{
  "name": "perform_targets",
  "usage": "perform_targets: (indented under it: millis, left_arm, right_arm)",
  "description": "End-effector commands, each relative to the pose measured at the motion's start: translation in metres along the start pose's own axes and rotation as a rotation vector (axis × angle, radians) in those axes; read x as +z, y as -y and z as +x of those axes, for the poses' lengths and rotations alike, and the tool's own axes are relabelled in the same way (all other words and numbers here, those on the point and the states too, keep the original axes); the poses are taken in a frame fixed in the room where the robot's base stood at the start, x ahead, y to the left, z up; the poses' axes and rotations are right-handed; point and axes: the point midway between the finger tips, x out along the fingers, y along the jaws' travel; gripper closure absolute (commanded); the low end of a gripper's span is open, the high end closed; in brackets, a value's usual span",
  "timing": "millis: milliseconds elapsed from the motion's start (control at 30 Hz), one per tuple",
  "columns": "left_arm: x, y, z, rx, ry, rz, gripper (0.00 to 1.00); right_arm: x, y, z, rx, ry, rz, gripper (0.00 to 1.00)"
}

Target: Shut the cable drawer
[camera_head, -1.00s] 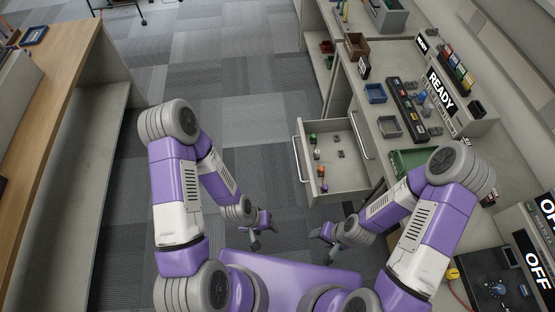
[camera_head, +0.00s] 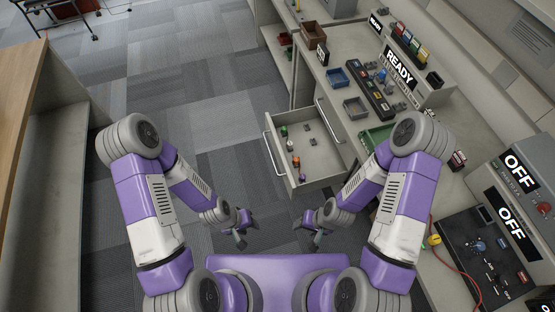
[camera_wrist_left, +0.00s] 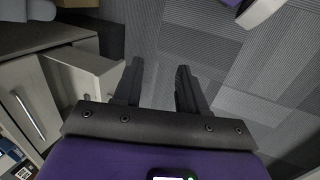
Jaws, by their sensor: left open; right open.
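The cable drawer (camera_head: 309,176) is pulled open from the bench on the right side of the head view. Its long handle (camera_head: 272,156) is on the left-facing front, and several small coloured items lie inside. My left gripper (camera_head: 243,236) is open and empty over the floor, below and left of the drawer, apart from it. My right gripper (camera_head: 311,236) is open and empty, below the drawer and also apart from it. In the left wrist view, the left gripper's two fingers (camera_wrist_left: 159,85) are spread over carpet, and a pale drawer-like unit with a handle shows at left.
The bench (camera_head: 350,85) along the right carries bins, a READY sign (camera_head: 399,67) and devices with OFF signs (camera_head: 519,168). A wooden-topped counter (camera_head: 20,75) stands at left. Carpet between them is clear. A wheeled cart (camera_head: 70,12) is at the far upper left.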

Motion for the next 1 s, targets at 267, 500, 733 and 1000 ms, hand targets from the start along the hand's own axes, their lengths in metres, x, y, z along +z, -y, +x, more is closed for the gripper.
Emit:
perform_targets:
  millis: [267, 500, 733, 1000]
  left_arm:
    - [-0.093, -0.008, 0.064, 0.101, 0.057, -0.763, 1.00]
    - [-0.181, -0.038, 0.072, 0.321, 0.221, -1.395, 1.00]
    - [-0.204, -0.051, 0.070, 0.392, 0.292, -1.543, 1.00]
    - [-0.205, -0.070, 0.116, 0.388, 0.291, -1.538, 1.00]
  right_arm:
    - [-0.002, -0.018, 0.048, 0.000, 0.000, 0.000, 0.45]
    - [-0.003, -0.029, 0.077, 0.000, 0.000, 0.000, 0.45]
    - [-0.004, -0.031, 0.082, 0.000, 0.000, 0.000, 0.45]
    - [-0.004, -0.035, 0.094, 0.000, 0.000, 0.000, 0.45]
